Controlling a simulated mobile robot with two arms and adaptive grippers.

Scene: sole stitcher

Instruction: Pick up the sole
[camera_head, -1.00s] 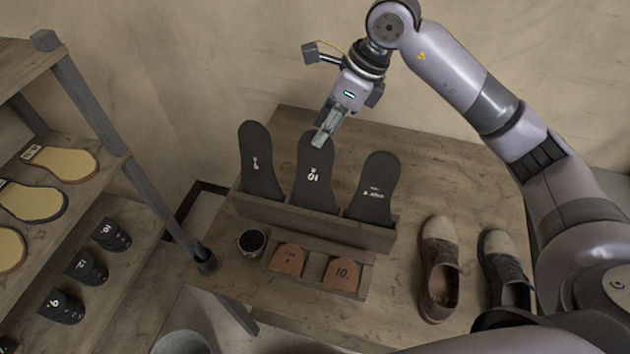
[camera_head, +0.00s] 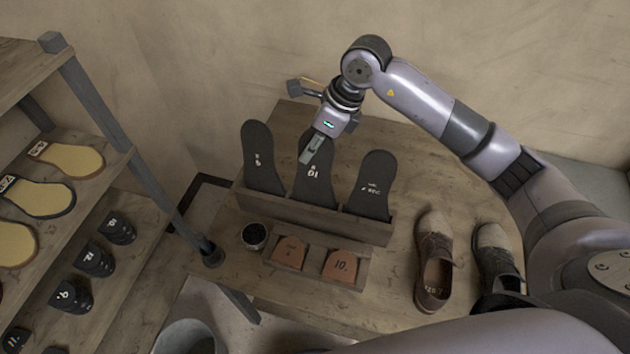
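Several dark soles stand upright in a wooden holder (camera_head: 330,228) on the table. The left sole (camera_head: 262,160) leans to the left, the middle sole (camera_head: 316,188) bears the number 10, and the right sole (camera_head: 371,183) is shorter. My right gripper (camera_head: 308,158) comes down from above, its fingers at the top of the middle sole and covering part of it. I cannot tell whether the fingers are closed on the sole or only in front of it. My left gripper is not in view.
A low box holds brown pieces (camera_head: 341,266), with a small dark cup (camera_head: 254,236) beside it. A pair of shoes (camera_head: 434,262) stands at the right of the table. A shelf (camera_head: 110,285) with yellow soles (camera_head: 70,160) and dark numbered pieces is at the left.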

